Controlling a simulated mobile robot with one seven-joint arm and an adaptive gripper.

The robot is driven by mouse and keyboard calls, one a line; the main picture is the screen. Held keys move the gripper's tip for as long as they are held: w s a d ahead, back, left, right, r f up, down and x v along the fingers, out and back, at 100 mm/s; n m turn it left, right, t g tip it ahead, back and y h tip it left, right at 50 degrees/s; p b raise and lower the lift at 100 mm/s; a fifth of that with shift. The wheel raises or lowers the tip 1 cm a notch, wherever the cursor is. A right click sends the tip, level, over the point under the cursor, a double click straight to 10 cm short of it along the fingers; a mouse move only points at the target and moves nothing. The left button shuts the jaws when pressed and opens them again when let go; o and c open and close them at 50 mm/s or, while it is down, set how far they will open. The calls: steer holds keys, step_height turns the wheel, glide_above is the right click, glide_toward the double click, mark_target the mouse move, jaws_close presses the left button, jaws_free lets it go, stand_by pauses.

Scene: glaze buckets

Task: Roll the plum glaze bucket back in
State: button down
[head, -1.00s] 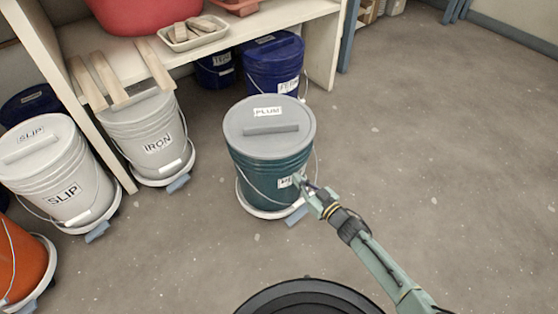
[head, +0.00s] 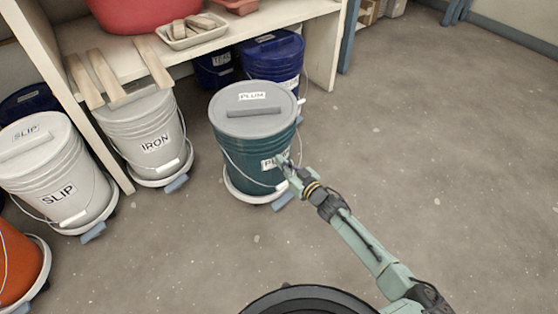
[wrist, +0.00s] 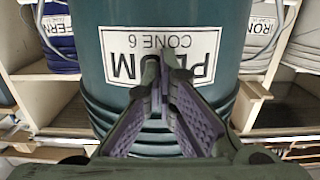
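The plum glaze bucket (head: 258,150) is dark teal with a grey lid and a wire handle. It stands upright on a white wheeled dolly (head: 262,197), out in front of the shelf. My gripper (head: 284,163) is at the bucket's near right side, beside its front label. The wrist view is upside down; there the plum bucket (wrist: 215,80) fills the middle with its label reading PLUM CONE 6. My gripper (wrist: 160,72) shows there with its fingertips together in front of the label, seemingly against the bucket. Nothing shows between the fingers.
The grey iron bucket (head: 147,132) stands left of the space under the shelf (head: 321,60), and a blue bucket (head: 272,62) stands behind right. The slip bucket (head: 55,175) and an orange bucket (head: 18,265) are farther left. Floor between iron and plum is clear; the right is open.

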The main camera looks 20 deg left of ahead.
steer(key=shift+x, duration=0.95)
steer(key=p+v, duration=0.2)
steer(key=v, duration=0.6)
steer(key=shift+f, duration=0.2)
